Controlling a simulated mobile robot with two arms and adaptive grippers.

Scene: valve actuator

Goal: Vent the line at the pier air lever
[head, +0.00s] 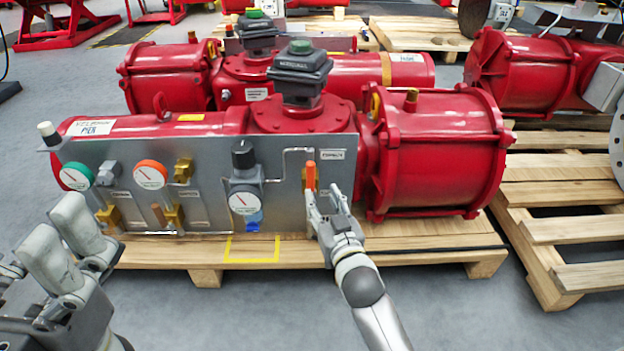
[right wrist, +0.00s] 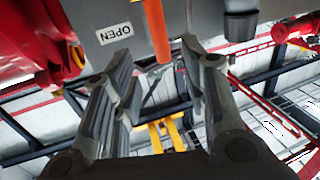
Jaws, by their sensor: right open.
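The pier actuator (head: 436,150) is a red unit with a grey control panel (head: 215,205) on its front; a tag reading PIER (head: 90,128) sits at its upper left. The orange air lever (head: 310,176) stands upright at the panel's right end, on a brass valve. My right gripper (head: 326,204) is open just below and in front of it. In the right wrist view the lever (right wrist: 157,30) hangs between and beyond the open fingers (right wrist: 155,85), not gripped. My left gripper (head: 72,240) is at the lower left, away from the panel; its opening is unclear.
The panel also carries gauges (head: 150,175), brass fittings and a blue-bottomed regulator (head: 246,195). A label reading OPEN (right wrist: 114,33) is beside the lever. The unit sits on a wooden pallet (head: 390,256); another pallet (head: 565,200) is at right. More red actuators stand behind.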

